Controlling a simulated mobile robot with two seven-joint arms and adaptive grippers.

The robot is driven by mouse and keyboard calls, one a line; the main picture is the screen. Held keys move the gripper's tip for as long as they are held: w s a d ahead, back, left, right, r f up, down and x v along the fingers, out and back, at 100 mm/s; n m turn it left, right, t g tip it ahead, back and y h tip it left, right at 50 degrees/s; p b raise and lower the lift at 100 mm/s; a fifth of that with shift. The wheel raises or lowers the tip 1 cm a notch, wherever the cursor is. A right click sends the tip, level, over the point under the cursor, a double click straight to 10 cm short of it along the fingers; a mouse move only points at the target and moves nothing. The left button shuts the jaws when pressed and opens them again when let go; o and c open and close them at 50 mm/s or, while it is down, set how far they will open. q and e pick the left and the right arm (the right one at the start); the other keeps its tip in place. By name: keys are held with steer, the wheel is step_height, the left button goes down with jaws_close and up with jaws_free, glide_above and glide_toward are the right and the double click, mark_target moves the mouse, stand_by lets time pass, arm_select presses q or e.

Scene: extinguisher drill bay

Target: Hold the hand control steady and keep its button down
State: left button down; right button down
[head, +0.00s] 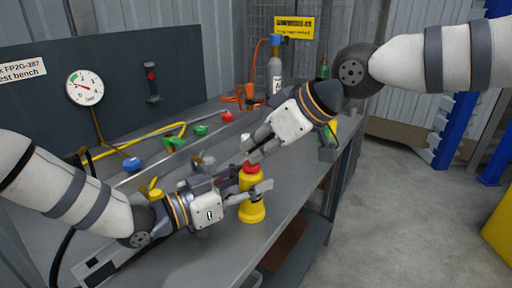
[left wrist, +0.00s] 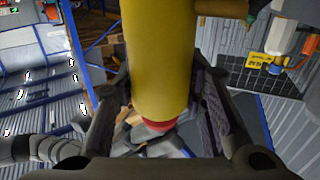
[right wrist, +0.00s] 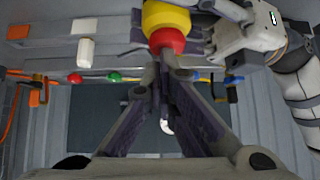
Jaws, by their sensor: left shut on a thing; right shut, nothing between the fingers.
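The hand control (head: 252,208) is a yellow body with a red button (head: 249,168) on top, upright near the bench's front edge. My left gripper (head: 256,191) is shut around its upper body. The left wrist view shows the yellow body (left wrist: 162,60) between both fingers, with the red part (left wrist: 158,126) beyond. My right gripper (head: 254,155) is shut and empty, its tips pointing down at the red button. In the right wrist view the closed tips (right wrist: 161,62) lie at the edge of the red button (right wrist: 167,40). I cannot tell how far the button is pressed.
The grey bench (head: 290,190) carries a yellow hose (head: 150,138) and blue, green and red fittings behind my left arm. A dial gauge (head: 85,88) is on the back panel. A grey cylinder (head: 275,74) stands at the far end. Open floor (head: 390,220) lies to the right.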

steer(key=r, duration=0.5)
steer(key=shift+s+d, duration=0.15)
steer(key=shift+d, duration=0.25)
steer(key=v, duration=0.8)
steer(key=shift+s+d+r, duration=0.15)
steer(key=shift+s+d, duration=0.05)
arm_select(q)
steer(key=c, duration=0.9)
jaws_free()
steer(key=shift+c, duration=0.2)
